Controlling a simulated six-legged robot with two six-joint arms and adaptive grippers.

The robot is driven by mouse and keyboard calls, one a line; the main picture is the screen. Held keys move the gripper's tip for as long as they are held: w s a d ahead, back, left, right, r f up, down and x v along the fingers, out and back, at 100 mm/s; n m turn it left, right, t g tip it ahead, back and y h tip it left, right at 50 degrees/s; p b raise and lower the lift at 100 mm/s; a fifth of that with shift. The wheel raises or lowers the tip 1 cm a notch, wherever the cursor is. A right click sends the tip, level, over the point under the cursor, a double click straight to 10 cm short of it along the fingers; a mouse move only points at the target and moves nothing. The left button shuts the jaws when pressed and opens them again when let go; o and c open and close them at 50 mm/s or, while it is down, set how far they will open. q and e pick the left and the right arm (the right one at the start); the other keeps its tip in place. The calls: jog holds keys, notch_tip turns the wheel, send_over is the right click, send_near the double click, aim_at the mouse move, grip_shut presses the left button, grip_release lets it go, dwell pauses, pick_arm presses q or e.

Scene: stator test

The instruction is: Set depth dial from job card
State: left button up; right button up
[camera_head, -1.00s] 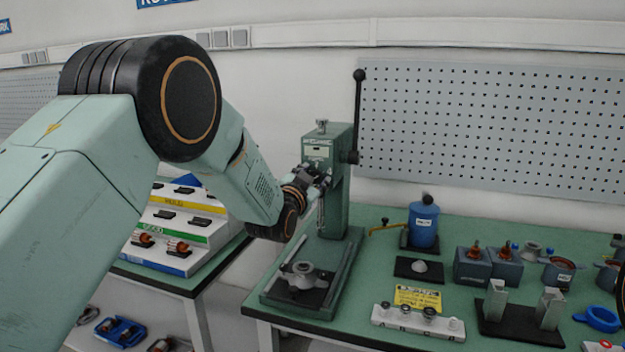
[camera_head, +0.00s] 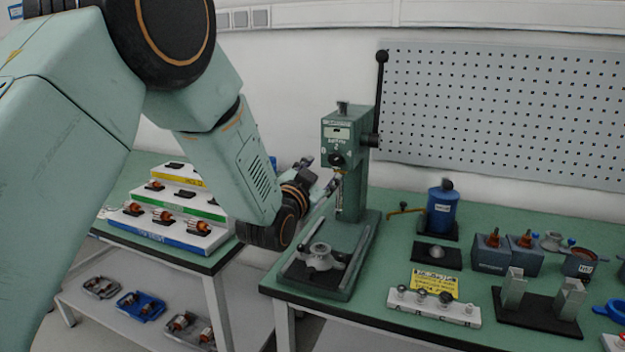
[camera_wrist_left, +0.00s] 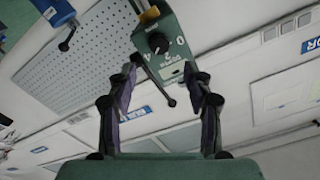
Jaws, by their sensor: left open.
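The green press (camera_head: 348,165) stands at the left end of the bench, with a black depth dial (camera_head: 337,160) low on the front of its head. In the left wrist view the dial (camera_wrist_left: 158,43) is a black knob on a plate with several numbers, beyond the fingertips. The job card (camera_head: 434,284), a yellow sheet, lies on the bench; its print is too small to read. My left gripper (camera_head: 322,178) is open and empty, just left of and below the dial, apart from it. It also shows in the left wrist view (camera_wrist_left: 160,80). My right gripper is not seen.
A metal part (camera_head: 320,257) sits on the press base. A white strip with knobs (camera_head: 432,308), a blue canister (camera_head: 441,212) and grey blocks (camera_head: 491,252) stand to the right. A stepped rack (camera_head: 170,220) is at left. The press lever (camera_head: 381,90) rises beside the head.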

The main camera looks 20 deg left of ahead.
pick_arm(q)
jog(key=shift+s, duration=1.9)
jog(key=s+f+n+g, duration=0.25)
jog(key=s+f, duration=0.25)
jog(key=f, duration=0.3)
jog(key=s+f+n+g, duration=0.1)
jog(key=s+f+g, duration=0.2)
jog(key=s+f, duration=0.35)
jog(key=s+f+n+g, duration=0.1)
jog(key=s+f+g, duration=0.2)
jog(key=f, duration=0.7)
jog(key=s+f+n+g, duration=0.1)
jog(key=s+f+g, duration=0.3)
jog(key=s+f, duration=0.4)
jog(key=s+f+g, duration=0.5)
jog(key=s+f, duration=0.3)
jog(key=s, duration=1.5)
jog(key=shift+a+f+n+y, duration=0.15)
jog(key=shift+a+n+y, duration=0.15)
jog(key=shift+n, duration=0.05)
